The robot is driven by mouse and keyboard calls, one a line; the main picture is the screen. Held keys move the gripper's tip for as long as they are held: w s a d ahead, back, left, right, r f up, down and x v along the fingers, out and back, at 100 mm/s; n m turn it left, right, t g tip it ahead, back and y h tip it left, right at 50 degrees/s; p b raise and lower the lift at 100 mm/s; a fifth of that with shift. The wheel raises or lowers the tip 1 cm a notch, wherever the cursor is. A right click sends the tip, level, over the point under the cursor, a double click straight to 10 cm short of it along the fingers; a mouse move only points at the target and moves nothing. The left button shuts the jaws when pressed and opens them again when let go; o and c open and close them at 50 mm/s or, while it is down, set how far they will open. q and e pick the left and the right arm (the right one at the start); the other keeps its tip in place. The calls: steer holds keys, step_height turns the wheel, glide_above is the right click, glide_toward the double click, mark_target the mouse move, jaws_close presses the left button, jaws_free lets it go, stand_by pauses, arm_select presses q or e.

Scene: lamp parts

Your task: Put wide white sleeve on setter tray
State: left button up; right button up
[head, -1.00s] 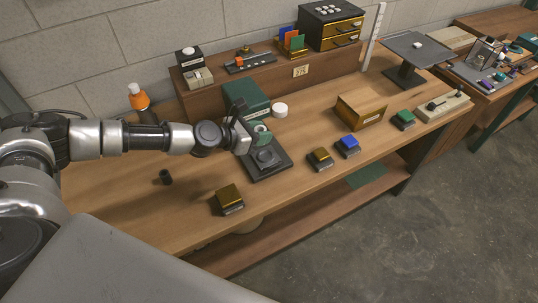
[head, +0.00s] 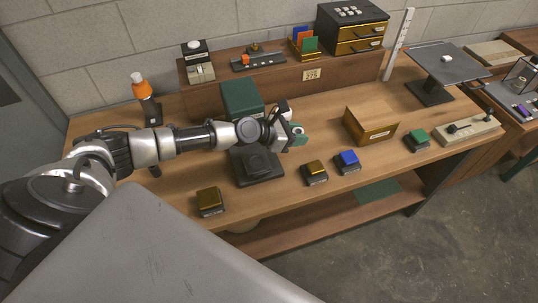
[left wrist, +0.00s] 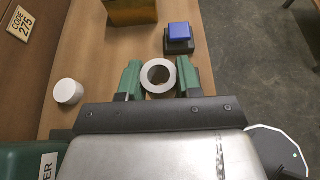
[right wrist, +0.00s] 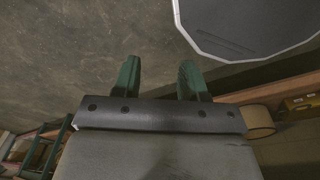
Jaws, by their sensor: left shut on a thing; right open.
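My left gripper (head: 296,133) is shut on a short, wide whitish sleeve (left wrist: 158,76), held above the bench. In the left wrist view the green fingers (left wrist: 158,80) grip it from both sides, and its round hole faces the camera. In the head view the fingers mostly hide it. A flat dark tray on a stand (head: 430,58), which looks like the setter tray, is at the back right with a small white piece (head: 447,58) on it. My left gripper is well to its left. My right gripper (right wrist: 160,80) is open and empty over the floor, outside the head view.
A black fixture (head: 257,168) is just left of the held sleeve. A gold box (head: 371,126) stands between gripper and tray. Blue (head: 348,160) and green (head: 417,138) capped blocks line the front. A white cylinder (left wrist: 67,92) stands nearby. The raised shelf (head: 345,75) runs behind.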

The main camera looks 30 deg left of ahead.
mark_target(257, 162)
arm_select(q)
steer(key=s+a+f+b, duration=0.1)
steer(key=a, duration=0.1)
steer(key=s+a+f+b, duration=0.1)
steer(key=s+a+f, duration=0.1)
steer(key=a, duration=0.1)
steer(key=s+a+f+b, duration=0.1)
steer(key=a, duration=0.2)
steer(key=shift+s+a+f, duration=0.1)
steer(key=shift+s+f, duration=0.25)
steer(key=shift+f, duration=0.05)
steer(key=shift+s+a+f, duration=0.25)
steer(key=shift+a+f, duration=0.4)
steer(key=shift+a, duration=0.3)
steer(key=shift+s+a+f, duration=0.2)
steer(key=shift+a+f, duration=0.05)
steer(key=shift+f, duration=0.1)
step_height(257, 162, down, 4)
steer(key=shift+r, duration=0.25)
arm_select(e)
steer(key=f, duration=0.1)
steer(key=s+a+f, duration=0.1)
steer(key=f, duration=0.2)
steer(key=shift+s+a, duration=0.3)
arm_select(q)
steer(key=shift+b, duration=0.3)
arm_select(e)
steer(key=shift+f, duration=0.15)
